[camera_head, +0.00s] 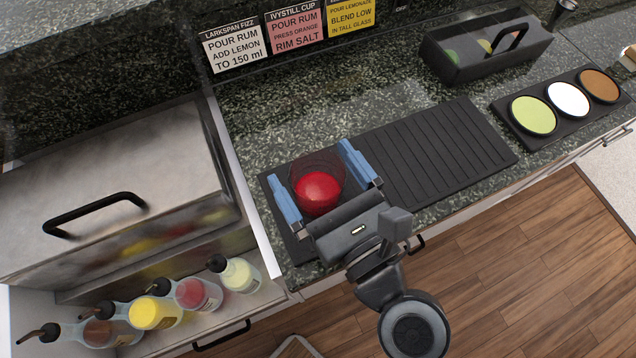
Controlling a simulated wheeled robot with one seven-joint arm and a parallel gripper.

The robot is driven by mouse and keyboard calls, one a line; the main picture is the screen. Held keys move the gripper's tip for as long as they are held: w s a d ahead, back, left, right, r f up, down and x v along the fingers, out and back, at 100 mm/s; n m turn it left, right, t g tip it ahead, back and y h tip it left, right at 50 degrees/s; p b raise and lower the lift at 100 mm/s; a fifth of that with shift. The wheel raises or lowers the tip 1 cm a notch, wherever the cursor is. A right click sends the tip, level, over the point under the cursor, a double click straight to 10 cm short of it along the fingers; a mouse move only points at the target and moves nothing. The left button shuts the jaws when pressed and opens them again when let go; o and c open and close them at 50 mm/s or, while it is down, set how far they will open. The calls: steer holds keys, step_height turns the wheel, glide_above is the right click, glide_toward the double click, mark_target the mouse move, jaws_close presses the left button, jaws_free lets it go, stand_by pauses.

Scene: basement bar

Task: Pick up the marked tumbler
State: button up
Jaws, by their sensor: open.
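A clear tumbler (317,187) with red contents stands on the black ribbed mat (440,150) on the counter, at the mat's left end. My gripper (318,180) is open, with one blue finger on the left side of the tumbler and the other on its right. The fingers look apart from the glass, though small gaps are hard to judge. I cannot make out a mark on the tumbler.
Recipe cards (295,30) stand along the back. A dark caddy (485,50) and a tray with three coloured rounds (568,99) are at the right. A lidded steel bin (110,180) and several bottles (155,312) are at the left. The mat's right part is clear.

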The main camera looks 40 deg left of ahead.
steer(key=shift+c, duration=0.5)
steer(key=c, duration=1.1)
